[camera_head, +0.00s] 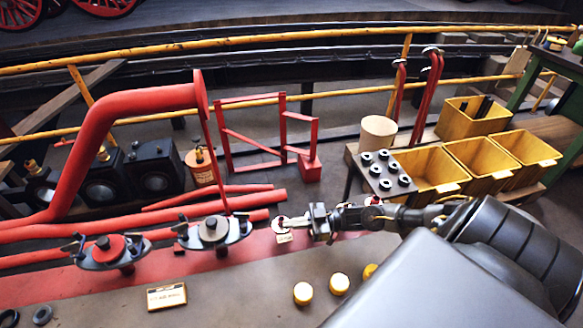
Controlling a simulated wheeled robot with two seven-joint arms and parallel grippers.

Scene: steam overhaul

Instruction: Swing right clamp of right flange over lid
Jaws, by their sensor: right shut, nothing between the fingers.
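The right flange (214,245) stands on the bench, left of my right gripper, with a round grey lid (207,233) and a dark knob on top. Its right clamp (244,222) is a small dark piece at the flange's right end; whether it lies over the lid is too small to tell. A similar dark clamp (181,230) is at its left end. My right gripper (284,222) is shut and empty, pointing left, apart from the right clamp. My left gripper is out of view.
Red pipes (120,232) run behind. A small plaque (166,296) and yellow caps (303,293) lie in front. Yellow bins (427,171) and a block with several dark rings (372,178) stand at right.

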